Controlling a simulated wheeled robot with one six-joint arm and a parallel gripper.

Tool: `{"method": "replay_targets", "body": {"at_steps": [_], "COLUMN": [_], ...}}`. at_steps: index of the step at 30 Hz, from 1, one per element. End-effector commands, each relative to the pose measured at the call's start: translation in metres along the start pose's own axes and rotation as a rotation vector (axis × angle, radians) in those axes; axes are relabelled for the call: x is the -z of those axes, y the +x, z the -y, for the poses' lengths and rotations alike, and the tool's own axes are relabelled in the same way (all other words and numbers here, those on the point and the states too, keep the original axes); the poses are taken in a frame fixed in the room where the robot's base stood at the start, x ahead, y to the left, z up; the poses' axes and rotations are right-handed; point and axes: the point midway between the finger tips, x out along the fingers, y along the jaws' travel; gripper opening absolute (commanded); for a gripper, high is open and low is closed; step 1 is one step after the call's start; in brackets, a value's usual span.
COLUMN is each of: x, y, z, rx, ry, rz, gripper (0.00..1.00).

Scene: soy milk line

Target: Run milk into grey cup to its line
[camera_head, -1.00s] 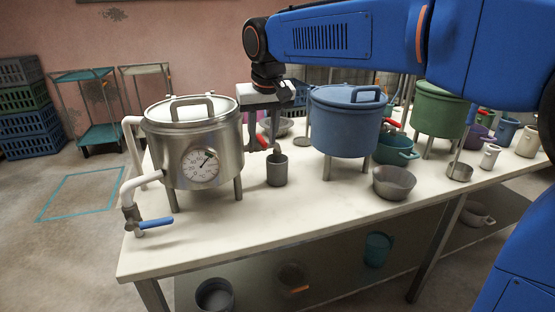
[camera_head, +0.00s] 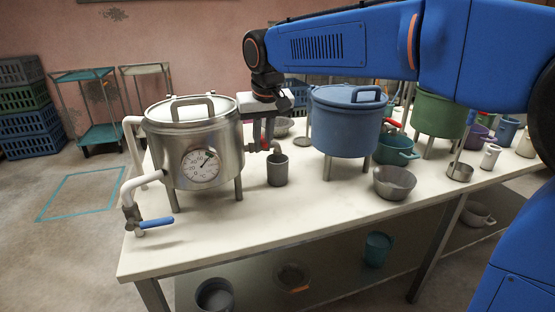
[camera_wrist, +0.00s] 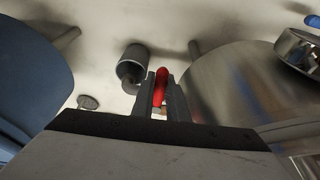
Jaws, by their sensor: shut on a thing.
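The grey cup (camera_head: 277,171) stands upright on the white table, right of the steel pot (camera_head: 196,150). A tap spout (camera_head: 277,147) hangs over its mouth. In the wrist view the cup (camera_wrist: 133,58) shows beyond the spout (camera_wrist: 129,83). The tap's red handle (camera_wrist: 160,86) is between the fingers of my gripper (camera_wrist: 161,98), beside the steel pot. In the head view my gripper (camera_head: 263,146) is shut on this handle, just left of the cup. I see no clear milk stream. The cup's inside and its line cannot be made out.
The blue pot (camera_head: 346,125) stands close on the right, leaving a narrow gap for my gripper. A blue-handled tap (camera_head: 155,223) sticks out at the steel pot's front left. A grey bowl (camera_head: 394,183) is at the right. The front table top is mostly clear.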

Motion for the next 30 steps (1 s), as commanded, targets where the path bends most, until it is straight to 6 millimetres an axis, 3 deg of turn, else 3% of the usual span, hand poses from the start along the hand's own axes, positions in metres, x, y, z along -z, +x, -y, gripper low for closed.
{"method": "replay_targets", "body": {"at_steps": [7, 21, 30], "x": [0.0, 0.005, 0.005], "y": [0.0, 0.001, 0.001], "z": [-0.003, -0.021, -0.022], "rx": [0.012, 0.109, 0.119], "ry": [-0.037, -0.352, -0.384], "rz": [0.0, -0.001, -0.002], "gripper": [0.0, 0.0, 0.0]}}
